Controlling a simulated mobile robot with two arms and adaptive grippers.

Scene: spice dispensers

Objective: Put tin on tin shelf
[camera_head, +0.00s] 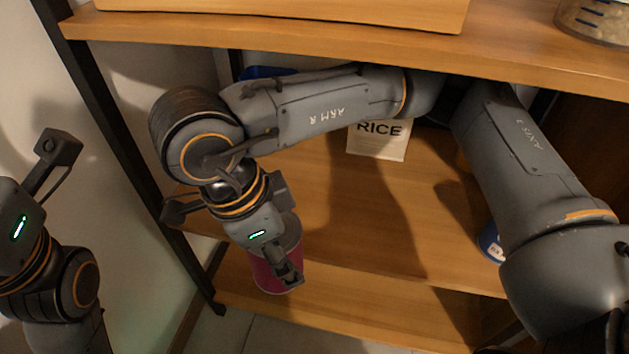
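A red-pink tin (262,272) with a greyish upper part is in my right gripper (284,262), left of centre. One finger lies across the tin's front; the other finger is hidden. The tin appears held in front of the middle shelf (345,215), overlapping its front edge and the lower shelf in the picture. A blue tin (489,242) stands at the right on the middle shelf, partly covered by my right arm. My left gripper (50,165) is at the left edge, away from the shelves, with one finger showing; its opening is not visible.
A white RICE packet (378,140) stands at the back of the middle shelf. A blue object (262,72) is mostly hidden behind my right arm. The upper shelf (330,38) holds a wooden box (300,10) and a jar (592,22). A dark post (120,140) bounds the left side. The middle shelf's centre is clear.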

